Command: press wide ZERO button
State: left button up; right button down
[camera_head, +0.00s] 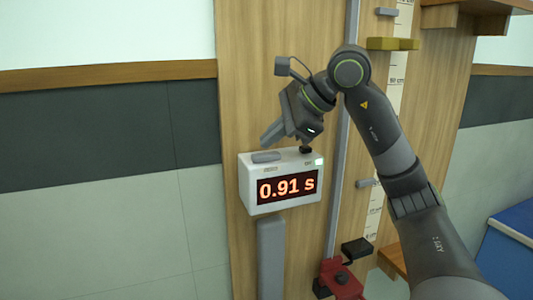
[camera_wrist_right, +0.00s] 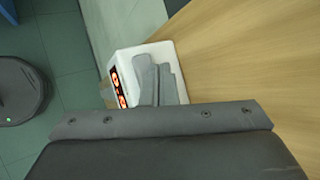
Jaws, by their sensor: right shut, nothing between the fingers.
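A white timer box (camera_head: 247,185) with a red display reading 0.91 s is mounted on the wooden board. A wide grey button (camera_head: 266,157), the likely ZERO button, lies on the left of its top face. My right gripper (camera_head: 268,139) is shut and empty, its fingers slanting down to the left just above that button. A small gap seems to show between fingertips and button. In the right wrist view the box (camera_wrist_right: 163,47) appears beyond the gripper, with grey shapes in front of its top; finger and button are hard to separate there. My left gripper is out of view.
A vertical rail and scale (camera_head: 397,75) stand to the right, with a red clamp (camera_head: 343,282) low down. Free room lies left of the board.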

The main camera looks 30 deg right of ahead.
aim_at(272, 154)
jog(key=shift+f, duration=0.4)
jog(key=shift+f+b, duration=0.25)
jog(key=shift+b, duration=0.2)
jog(key=shift+r, duration=0.1)
jog(key=shift+r+p, duration=0.6)
jog(key=shift+p, duration=0.15)
notch_tip(272, 154, up, 6)
jog(key=p, duration=0.5)
jog(key=shift+p, duration=0.4)
dwell(0.5)
